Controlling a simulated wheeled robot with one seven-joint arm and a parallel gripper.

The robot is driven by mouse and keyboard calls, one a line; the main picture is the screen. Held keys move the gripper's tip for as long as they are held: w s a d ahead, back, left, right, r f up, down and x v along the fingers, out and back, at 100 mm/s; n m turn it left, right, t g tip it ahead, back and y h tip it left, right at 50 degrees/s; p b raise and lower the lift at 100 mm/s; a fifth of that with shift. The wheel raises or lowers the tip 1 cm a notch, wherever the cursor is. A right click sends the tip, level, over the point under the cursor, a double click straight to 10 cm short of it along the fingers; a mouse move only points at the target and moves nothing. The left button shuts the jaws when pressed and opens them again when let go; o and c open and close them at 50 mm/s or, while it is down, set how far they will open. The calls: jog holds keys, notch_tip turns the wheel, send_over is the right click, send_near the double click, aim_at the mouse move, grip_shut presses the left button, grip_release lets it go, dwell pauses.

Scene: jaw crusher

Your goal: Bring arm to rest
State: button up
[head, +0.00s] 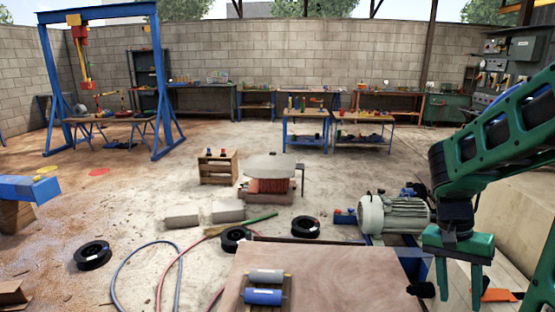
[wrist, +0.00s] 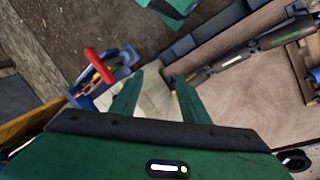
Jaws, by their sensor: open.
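My gripper (head: 462,285) is green with a dark wrist. It hangs at the right in the head view, its fingers pointing down, just right of a brown wooden board (head: 335,272). In the wrist view my gripper (wrist: 158,95) shows two green fingers spread apart. No object shows between them, only pale floor below. My arm reaches in from the right edge of the head view, bent and raised. The lower ends of the fingers come close to the bottom of the head view.
A grey electric motor (head: 393,215) stands left of my gripper. A grey and a blue roller (head: 263,296) lie on the board. A red handle (wrist: 99,65) shows left of the fingers in the wrist view. Black rings (head: 92,255) and hoses lie on the floor. Open floor spreads toward the benches.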

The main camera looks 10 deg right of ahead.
jog(key=s+a+r+n+t+y, duration=0.2)
jog(key=s+a+r+n+t, duration=0.1)
jog(key=s, duration=0.5)
jog(key=shift+s+a+r+n, duration=0.4)
jog(key=shift+a+r+n, duration=0.55)
jog(key=shift+a, duration=0.6)
jog(key=shift+f, duration=0.15)
jog(key=shift+w+f, duration=0.25)
jog(key=shift+w, duration=0.35)
